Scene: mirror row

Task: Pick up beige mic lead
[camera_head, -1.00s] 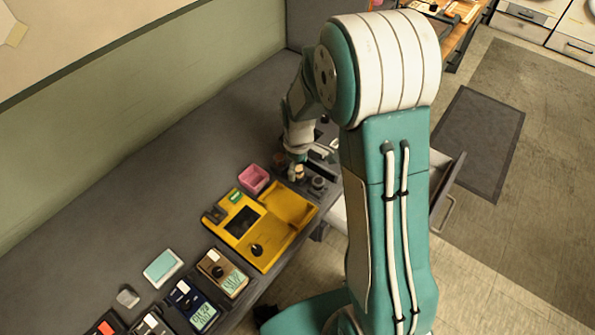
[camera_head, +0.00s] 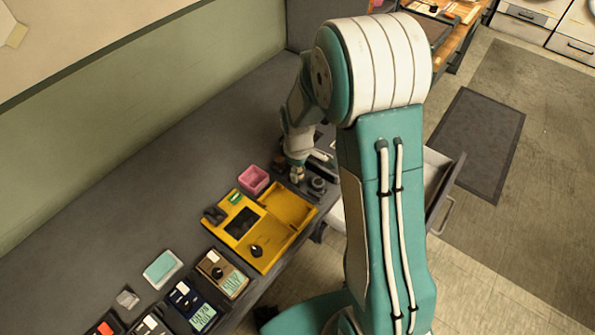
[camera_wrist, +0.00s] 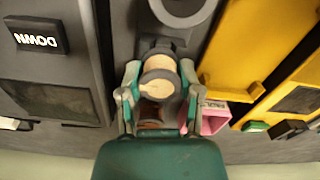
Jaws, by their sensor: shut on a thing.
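The beige mic lead (camera_wrist: 161,76) shows in the wrist view as a short, pale round piece between my fingers. My gripper (camera_wrist: 158,85) is shut on it, with one finger on each side. In the head view my gripper (camera_head: 297,171) is low over the grey bench, just right of the pink box. There the beige piece (camera_head: 297,179) is mostly covered by my gripper. I cannot tell whether it is clear of the surface below it.
A pink box (camera_head: 253,181) and a yellow device (camera_head: 245,232) stand left of my gripper. A dark round piece (camera_head: 317,185) is close on the right. Several meters line the bench's near part. An open drawer (camera_head: 437,190) sticks out behind my arm.

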